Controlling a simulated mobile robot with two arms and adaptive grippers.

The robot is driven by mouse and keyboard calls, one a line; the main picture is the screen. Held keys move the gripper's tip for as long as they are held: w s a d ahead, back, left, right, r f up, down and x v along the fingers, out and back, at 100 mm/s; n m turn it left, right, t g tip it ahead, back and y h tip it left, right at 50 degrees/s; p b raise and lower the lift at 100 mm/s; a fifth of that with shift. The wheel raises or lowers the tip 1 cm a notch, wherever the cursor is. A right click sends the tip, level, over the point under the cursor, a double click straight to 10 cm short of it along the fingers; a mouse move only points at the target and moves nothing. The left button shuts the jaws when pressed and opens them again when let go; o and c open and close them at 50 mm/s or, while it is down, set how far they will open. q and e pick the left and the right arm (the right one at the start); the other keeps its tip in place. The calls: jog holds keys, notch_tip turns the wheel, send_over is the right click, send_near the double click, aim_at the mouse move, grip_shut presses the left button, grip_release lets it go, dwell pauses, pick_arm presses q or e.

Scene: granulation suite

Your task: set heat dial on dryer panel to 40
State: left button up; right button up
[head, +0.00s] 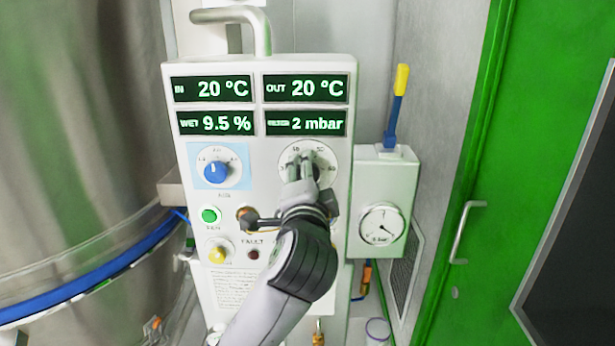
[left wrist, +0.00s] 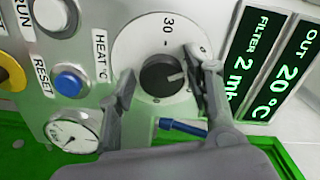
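The dryer panel (head: 180,140) is a white upright box with lit displays. The heat dial (left wrist: 157,68) is a black knob on a round white scale, which shows in the head view (head: 329,165). A "HEAT °C" label (left wrist: 101,58) sits beside it in the left wrist view. The knob's pale mark points right there, toward one finger; the "30" (left wrist: 168,30) shows above the knob. Other numbers are covered or too small. My left gripper (head: 300,168) is at the dial, fingers (left wrist: 160,78) open on either side of the knob. One finger is very close; contact is unclear.
A blue knob (head: 216,172), green button (head: 209,215) and yellow knob (head: 219,252) are left of my arm. A gauge box (head: 366,200) with a blue-and-yellow lever (head: 397,100) adjoins the panel. A steel vessel (head: 80,120) stands left, a green door (head: 490,130) right.

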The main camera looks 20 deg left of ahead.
pick_arm(q)
jog(key=shift+o, duration=0.7)
jog(key=v, duration=1.2)
